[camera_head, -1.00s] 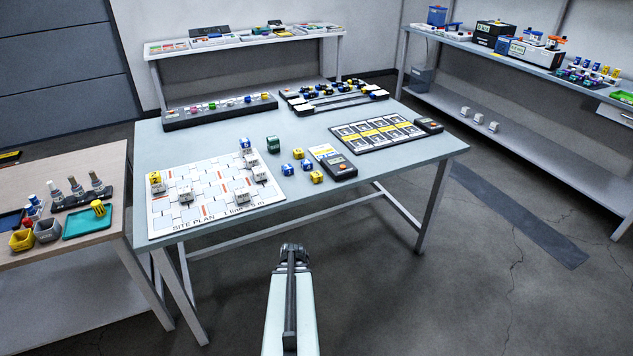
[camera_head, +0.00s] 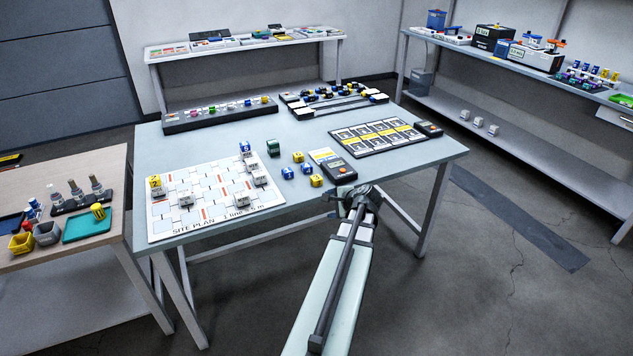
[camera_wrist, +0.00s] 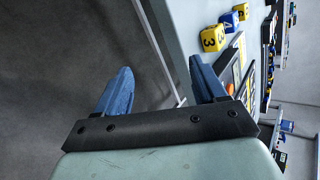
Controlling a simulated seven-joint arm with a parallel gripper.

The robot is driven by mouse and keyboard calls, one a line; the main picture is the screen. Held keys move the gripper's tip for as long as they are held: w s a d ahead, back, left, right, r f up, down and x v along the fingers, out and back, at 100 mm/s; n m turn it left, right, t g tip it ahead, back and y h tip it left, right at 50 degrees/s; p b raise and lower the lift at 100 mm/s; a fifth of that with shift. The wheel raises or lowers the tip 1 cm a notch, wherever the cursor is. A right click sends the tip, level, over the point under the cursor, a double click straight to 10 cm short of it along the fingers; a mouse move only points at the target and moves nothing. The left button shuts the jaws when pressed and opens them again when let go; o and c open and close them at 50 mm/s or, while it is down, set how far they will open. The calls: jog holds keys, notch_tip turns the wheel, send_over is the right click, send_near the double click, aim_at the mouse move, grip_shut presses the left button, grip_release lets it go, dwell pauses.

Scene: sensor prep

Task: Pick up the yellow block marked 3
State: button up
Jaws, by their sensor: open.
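The yellow block marked 3 (camera_wrist: 212,39) shows its black 3 in the wrist view, near the table's front edge. In the head view a yellow block (camera_head: 316,181) near the front edge appears to be the same one, its mark too small to read. My gripper (camera_head: 357,192) is at the table's front edge, to the right of that block and apart from it. In the wrist view the two blue fingers of my gripper (camera_wrist: 161,88) are spread with nothing between them.
A blue block (camera_wrist: 229,21) and another yellow block (camera_wrist: 241,11) sit close beyond the yellow 3. A handheld meter (camera_head: 340,170) lies right of the blocks, close to my gripper. The site plan board (camera_head: 210,200) with several blocks lies left. Bare tabletop (camera_head: 290,215) lies in front.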

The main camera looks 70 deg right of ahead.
jog(key=w+d+r+m+t+h, duration=0.2)
jog(key=d+r+m, duration=0.15)
jog(key=m, duration=0.55)
jog(key=m+h, duration=0.1)
jog(key=m, duration=0.6)
send_near(316, 176)
jog(key=x, duration=0.4)
jog(key=shift+w+d+f, duration=0.2)
jog(key=shift+x, duration=2.65)
jog(key=shift+w+a, duration=0.1)
jog(key=shift+a, duration=0.05)
jog(key=c, duration=1)
jog(key=shift+c, duration=0.2)
